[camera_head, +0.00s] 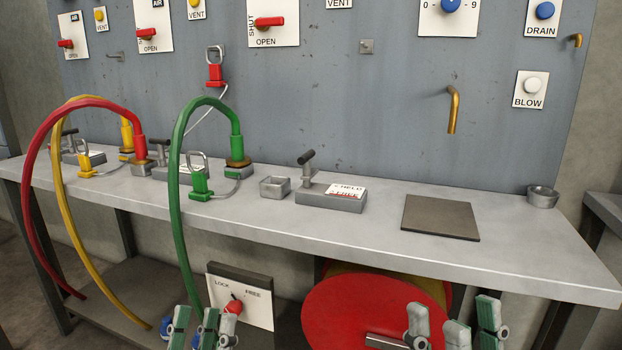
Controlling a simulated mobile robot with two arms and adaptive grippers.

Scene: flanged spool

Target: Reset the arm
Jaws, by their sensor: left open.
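My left gripper (203,328) is at the bottom edge, left of centre, with its fingers apart. It is in front of a LOCK/FREE plate (255,310) with a red knob (233,304), and one fingertip overlaps the plate's lower left. I cannot tell whether it touches. My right gripper (455,328) is at the bottom edge, right of centre, with its fingers spread and nothing seen between them. It is by the right side of a red spool flange (350,308) below the bench. Both arms and palms are out of frame.
The grey bench (330,225) carries red (90,102), yellow (62,200) and green hoses (178,190), a lever block (332,198), a small tray (274,186), a dark plate (440,217) and a cup (542,196). A panel (350,90) with valves stands behind.

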